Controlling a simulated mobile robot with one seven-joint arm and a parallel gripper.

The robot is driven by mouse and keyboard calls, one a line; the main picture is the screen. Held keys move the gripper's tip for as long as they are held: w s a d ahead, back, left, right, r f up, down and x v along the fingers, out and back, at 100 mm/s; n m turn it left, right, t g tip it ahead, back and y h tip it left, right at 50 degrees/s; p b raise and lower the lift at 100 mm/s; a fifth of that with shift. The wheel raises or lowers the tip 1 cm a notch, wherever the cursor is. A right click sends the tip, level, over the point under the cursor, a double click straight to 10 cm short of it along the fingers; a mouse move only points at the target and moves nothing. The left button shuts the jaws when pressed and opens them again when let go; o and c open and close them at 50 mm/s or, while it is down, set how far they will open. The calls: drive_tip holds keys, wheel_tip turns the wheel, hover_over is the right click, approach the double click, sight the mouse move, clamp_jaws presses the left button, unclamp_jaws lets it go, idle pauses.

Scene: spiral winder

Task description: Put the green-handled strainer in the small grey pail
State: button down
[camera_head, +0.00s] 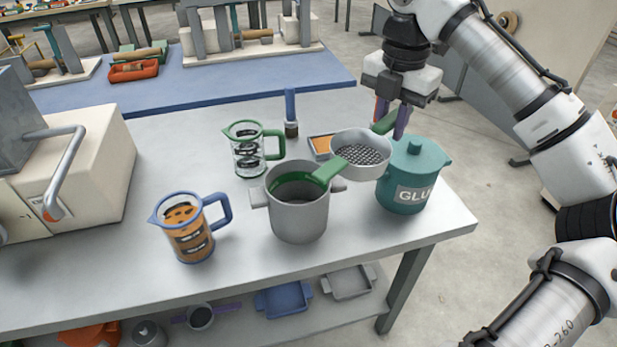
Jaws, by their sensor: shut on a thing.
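The strainer (362,158) has a grey bowl with a perforated bottom. One green piece of it reaches left over the pail's rim, and another green piece rises to the right. My gripper (391,122) is shut on the right-hand green piece, above the teal glue pot. The strainer's bowl is right of and above the pail, not inside it. Whether the strainer touches the pail's rim or the pot, I cannot tell.
The teal glue pot (408,182) stands right of the pail. A green-rimmed jug (247,152) and a blue-rimmed jug (188,232) stand to its left. A beige machine (85,165) fills the left.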

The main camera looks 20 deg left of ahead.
sight(361, 147)
drive_tip(key=s+a+r+m, duration=0.1)
drive_tip(key=m, duration=0.2)
drive_tip(key=s+a+r+m+p, duration=0.1)
drive_tip(key=s+r+m, duration=0.1)
drive_tip(key=m, duration=0.1)
drive_tip(key=s+a+r+m+p, duration=0.1)
drive_tip(key=a+r+m, duration=0.1)
drive_tip(key=m, duration=0.1)
drive_tip(key=shift+s, duration=0.25)
drive_tip(key=s+a+r+m+p, duration=0.35)
drive_tip(key=s+m, duration=0.25)
drive_tip(key=m, duration=0.5)
wheel_tip(361, 147, down, 20)
drive_tip(key=shift+w+a+r, duration=0.2)
drive_tip(key=shift+w, duration=0.05)
drive_tip(key=shift+f, duration=0.65)
drive_tip(key=c, duration=1.3)
unclamp_jaws()
drive_tip(key=shift+o, duration=0.2)
